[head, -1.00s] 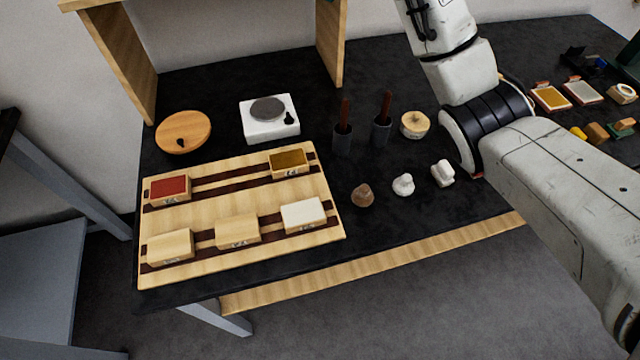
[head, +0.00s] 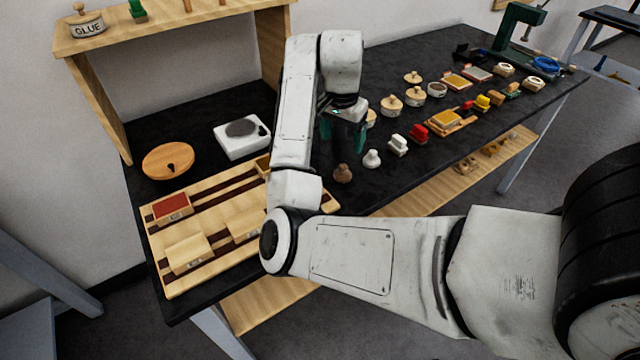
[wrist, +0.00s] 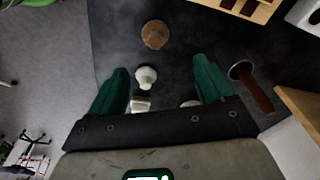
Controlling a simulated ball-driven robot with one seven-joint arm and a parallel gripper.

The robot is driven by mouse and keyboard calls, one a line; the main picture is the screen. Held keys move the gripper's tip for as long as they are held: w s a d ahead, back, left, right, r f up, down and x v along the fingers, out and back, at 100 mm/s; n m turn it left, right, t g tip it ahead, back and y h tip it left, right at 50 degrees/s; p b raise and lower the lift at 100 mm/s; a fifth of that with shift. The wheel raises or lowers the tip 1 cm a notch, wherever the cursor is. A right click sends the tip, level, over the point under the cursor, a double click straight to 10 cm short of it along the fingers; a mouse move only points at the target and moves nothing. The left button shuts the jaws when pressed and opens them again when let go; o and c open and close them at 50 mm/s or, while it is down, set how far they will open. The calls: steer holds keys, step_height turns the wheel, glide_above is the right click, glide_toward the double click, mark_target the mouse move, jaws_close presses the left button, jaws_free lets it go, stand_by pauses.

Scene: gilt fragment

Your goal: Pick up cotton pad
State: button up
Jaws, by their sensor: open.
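A small white lump with a knobbed top, which looks like the cotton pad (head: 372,158), stands on the black tabletop between a brown lump (head: 343,173) and a white block-like piece (head: 398,145). In the wrist view the white lump (wrist: 146,77) lies between my green fingers, nearer the left one, with the brown lump (wrist: 155,34) beyond it. My gripper (head: 343,133) points down above the table, behind the brown and white lumps in the head view. It is open and empty; the wrist view shows the fingers (wrist: 162,82) wide apart. Its height above the lump is unclear.
A wooden board (head: 160,240) with small blocks stands at left, partly behind my arm. A dark cup with a brown stick (wrist: 243,72) is close beside my right finger in the wrist view. Lidded pots (head: 391,105) and a red piece (head: 418,133) stand to the right.

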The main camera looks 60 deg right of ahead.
steer(key=b, duration=0.2)
glide_above(343, 166)
steer(key=f, duration=0.5)
steer(key=shift+s+a, duration=0.15)
steer(key=shift+a, duration=0.2)
steer(key=shift+d+f+b, duration=0.2)
steer(key=shift+f+b, duration=0.6)
steer(key=shift+f, duration=0.8)
steer(key=f, duration=0.3)
steer(key=shift+d+f+p, duration=0.1)
steer(key=shift+d+p, duration=0.15)
steer(key=shift+p, duration=0.1)
steer(key=c, duration=1.1)
